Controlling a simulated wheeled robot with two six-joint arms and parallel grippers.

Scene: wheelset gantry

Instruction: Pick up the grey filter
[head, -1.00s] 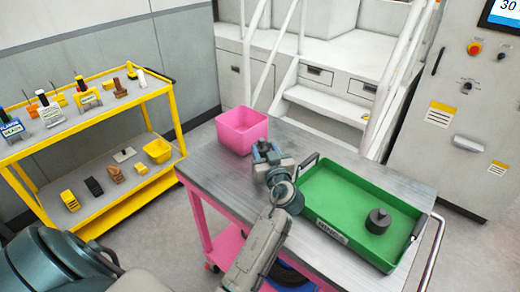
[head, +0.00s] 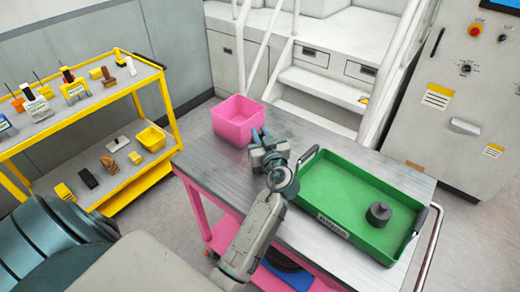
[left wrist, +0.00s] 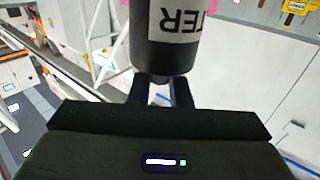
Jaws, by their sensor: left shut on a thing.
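My left gripper (head: 263,135) is in the head view, above the table between the pink bin and the green tray. In the left wrist view the gripper (left wrist: 165,92) is shut on the narrow stub of a dark grey cylinder, the grey filter (left wrist: 155,52). Its white label shows the letters "TER" upside down. The top of the filter is cut off by the frame edge. I cannot make out the held filter in the head view. My right gripper is not in view.
The green tray (head: 322,213) holds a dark grey knobbed cylinder (head: 379,214). The pink bin (head: 238,121) stands at the table's (head: 205,172) far left corner. A yellow cart (head: 110,97) with several small items is at left. Stairs with white rails stand behind.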

